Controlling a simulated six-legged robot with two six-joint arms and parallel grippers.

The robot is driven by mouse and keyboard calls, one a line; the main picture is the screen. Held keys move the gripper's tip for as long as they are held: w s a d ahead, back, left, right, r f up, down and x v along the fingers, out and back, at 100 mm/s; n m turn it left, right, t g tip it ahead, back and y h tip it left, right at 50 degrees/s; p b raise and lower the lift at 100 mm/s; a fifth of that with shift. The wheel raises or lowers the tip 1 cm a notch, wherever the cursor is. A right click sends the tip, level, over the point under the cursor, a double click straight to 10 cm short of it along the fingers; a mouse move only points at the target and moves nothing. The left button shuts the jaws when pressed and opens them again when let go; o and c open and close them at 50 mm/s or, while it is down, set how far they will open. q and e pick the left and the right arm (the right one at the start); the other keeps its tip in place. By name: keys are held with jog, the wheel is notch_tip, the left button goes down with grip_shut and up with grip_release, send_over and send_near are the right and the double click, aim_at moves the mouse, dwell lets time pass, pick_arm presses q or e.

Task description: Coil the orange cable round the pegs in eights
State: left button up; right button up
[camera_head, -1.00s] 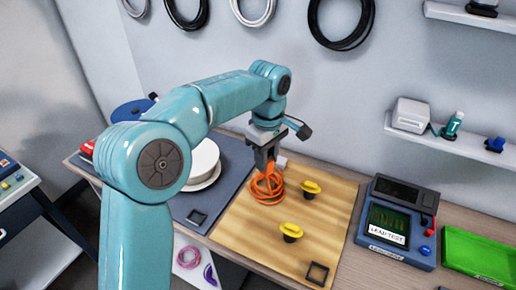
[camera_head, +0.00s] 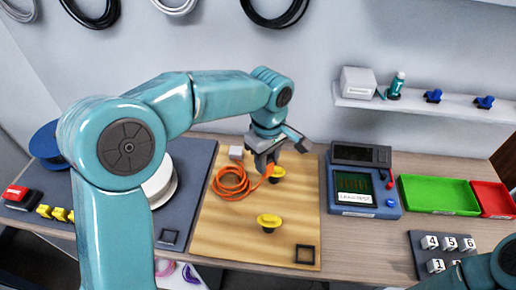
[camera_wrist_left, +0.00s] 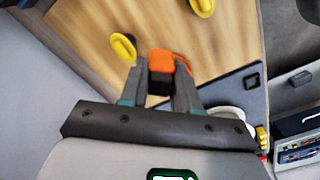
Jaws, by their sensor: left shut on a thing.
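The orange cable (camera_head: 230,185) lies in a loose coil on the wooden board (camera_head: 225,240), left of the pegs. One strand runs from the coil up to my left gripper (camera_head: 265,170). That gripper is shut on the cable's end, which shows in the left wrist view as an orange block (camera_wrist_left: 161,62) with a black part between the fingers. It is just beside the back yellow peg (camera_head: 278,173), whose cap shows in the left wrist view (camera_wrist_left: 122,47). The front yellow peg (camera_head: 268,221) stands bare. My right gripper is out of view.
A blue lead tester (camera_head: 390,210) stands right of the board, then a green tray (camera_head: 438,194) and a red tray (camera_head: 494,199). A white spool (camera_head: 163,184) is behind my left arm. A black square frame (camera_head: 305,254) lies at the board's front right.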

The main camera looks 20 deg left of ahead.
pick_arm(q)
jog(key=shift+m, duration=0.3)
jog(key=f+b, duration=0.1)
jog(key=d+f+b, duration=0.1)
jog(key=f, duration=0.1)
jog(key=d+f+b, duration=0.1)
jog(key=f+b, duration=0.1)
jog(key=shift+s+d, duration=0.15)
jog(key=shift+s, duration=0.1)
